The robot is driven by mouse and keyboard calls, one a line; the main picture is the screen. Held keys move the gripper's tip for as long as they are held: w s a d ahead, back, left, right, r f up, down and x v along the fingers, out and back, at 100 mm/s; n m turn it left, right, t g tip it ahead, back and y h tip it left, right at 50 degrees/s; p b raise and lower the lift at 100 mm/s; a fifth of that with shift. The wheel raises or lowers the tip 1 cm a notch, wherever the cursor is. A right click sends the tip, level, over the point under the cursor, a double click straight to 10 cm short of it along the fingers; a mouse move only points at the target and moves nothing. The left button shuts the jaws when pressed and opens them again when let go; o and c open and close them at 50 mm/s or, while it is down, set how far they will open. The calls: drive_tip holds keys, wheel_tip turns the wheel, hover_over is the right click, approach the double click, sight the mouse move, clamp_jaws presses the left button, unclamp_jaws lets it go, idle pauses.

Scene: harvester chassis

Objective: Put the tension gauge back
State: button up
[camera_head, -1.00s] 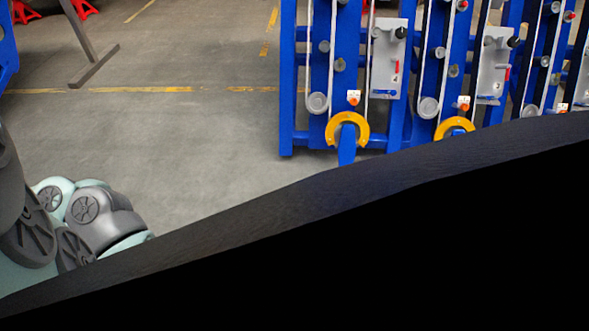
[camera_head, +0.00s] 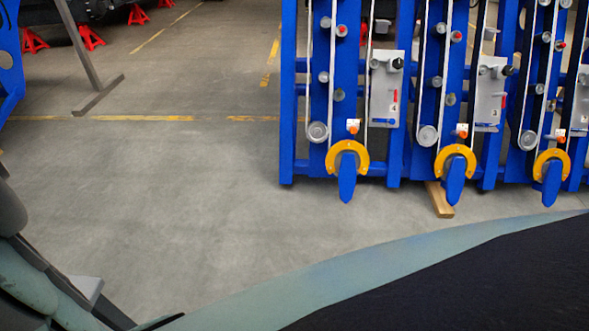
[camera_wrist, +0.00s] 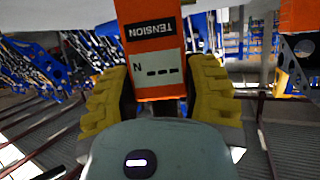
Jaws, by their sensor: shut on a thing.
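The tension gauge (camera_wrist: 151,45) is an orange box with a dark TENSION label and a pale display reading N and dashes. In the wrist view it stands between the yellow, ridged fingers of my gripper (camera_wrist: 160,88). My gripper is shut on it. The top edge of the picture cuts off the gauge's far end. Neither the gauge nor my gripper can be made out in the head view, where only parts of my arm show at the lower left. I cannot make out a holder for the gauge.
A blue rack (camera_head: 288,110) with belts, grey rollers and yellow guards stands at the right. A wooden block (camera_head: 439,200) lies under it. A grey metal stand (camera_head: 98,95) and red jack stands (camera_head: 90,37) are at the left. Bare floor (camera_head: 200,200) lies between.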

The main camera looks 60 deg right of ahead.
drive_tip(key=shift+a, duration=0.55)
drive_tip(key=shift+w+a+f+p, duration=0.15)
drive_tip(key=shift+f+p, duration=0.2)
drive_tip(key=shift+f, duration=1.5)
drive_tip(key=shift+f, duration=0.1)
drive_tip(key=o, duration=1.3)
